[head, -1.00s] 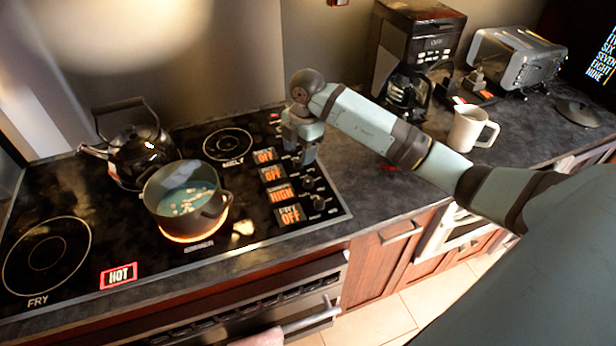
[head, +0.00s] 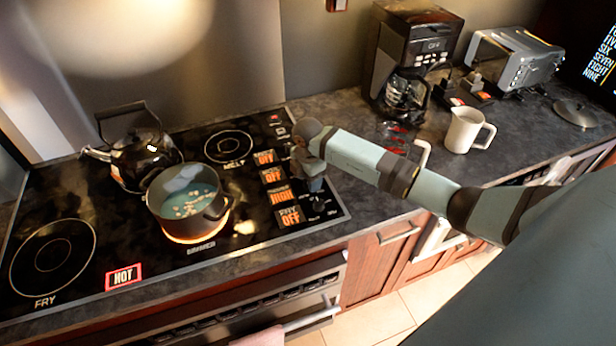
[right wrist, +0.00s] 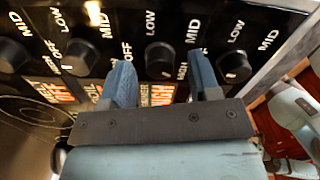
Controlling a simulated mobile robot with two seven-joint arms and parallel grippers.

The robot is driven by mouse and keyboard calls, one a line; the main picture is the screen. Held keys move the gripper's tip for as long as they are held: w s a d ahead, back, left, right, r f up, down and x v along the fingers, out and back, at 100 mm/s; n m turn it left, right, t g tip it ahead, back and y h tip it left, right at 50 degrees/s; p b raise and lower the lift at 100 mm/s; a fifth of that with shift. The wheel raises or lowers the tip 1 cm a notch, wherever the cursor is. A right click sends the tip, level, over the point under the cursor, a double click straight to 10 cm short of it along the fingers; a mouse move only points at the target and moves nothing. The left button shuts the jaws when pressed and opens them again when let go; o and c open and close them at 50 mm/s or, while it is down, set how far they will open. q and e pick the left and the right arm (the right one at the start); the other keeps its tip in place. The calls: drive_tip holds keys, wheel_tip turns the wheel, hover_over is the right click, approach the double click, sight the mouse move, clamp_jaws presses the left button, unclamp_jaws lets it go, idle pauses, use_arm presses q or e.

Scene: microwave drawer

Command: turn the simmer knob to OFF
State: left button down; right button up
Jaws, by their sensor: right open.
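The simmer knob (right wrist: 160,60) is round and black, and in the right wrist view it lies between the fingers of my right gripper (right wrist: 161,70). Its display (right wrist: 158,95) reads HIGH; the same orange display shows in the head view (head: 282,196). In the head view my right gripper (head: 314,188) points down over the knob row and hides the simmer knob. The gripper is open, one finger on each side of the knob; I cannot tell whether they touch it. My left gripper is in neither view.
A fry knob (head: 318,203) is close to the gripper, and its display (head: 289,217) reads OFF. A steaming pot (head: 187,212) stands on the glowing simmer burner. A black kettle (head: 135,160) is behind it. A white mug (head: 466,130) and coffee maker (head: 412,50) stand right.

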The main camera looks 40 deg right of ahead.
drive_tip(key=shift+f, duration=0.2)
drive_tip(key=c, duration=0.9)
